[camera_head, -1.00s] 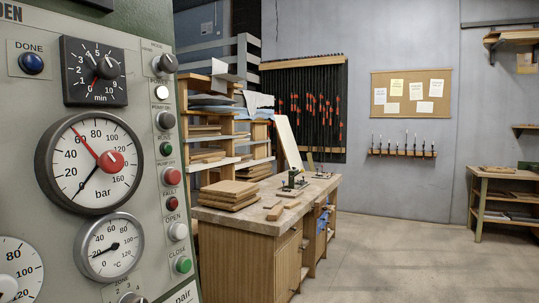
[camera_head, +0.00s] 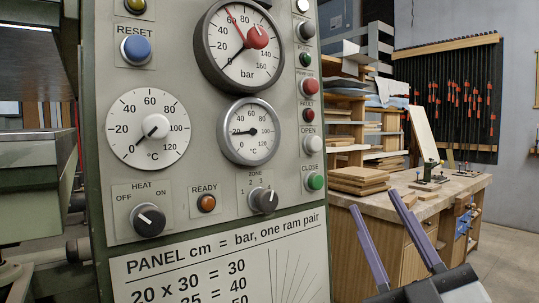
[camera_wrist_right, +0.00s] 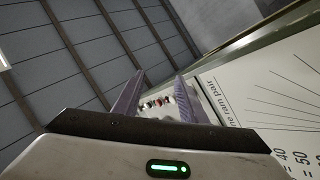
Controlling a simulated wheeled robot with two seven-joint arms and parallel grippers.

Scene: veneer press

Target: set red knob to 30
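The red knob (camera_head: 256,37) sits on the face of the round bar gauge (camera_head: 205,60), at the top of the grey-green panel in the head view. A red hand slants up and left to near the 60 mark. The black needle points down-left near 0. My right gripper (camera_head: 373,199) is at the lower right, in front of the workbench and well below and right of the knob. Its two purple-grey fingers are apart, with nothing between them. They also show apart in the right wrist view (camera_wrist_right: 160,75). My left gripper is not in view.
The panel also carries a °C dial (camera_head: 148,150), a smaller °C gauge (camera_head: 250,152), a HEAT knob (camera_head: 149,220), a ZONE knob (camera_head: 263,201) and a column of buttons, including green CLOSE (camera_head: 315,182). A workbench (camera_head: 350,205) with stacked boards stands to the right.

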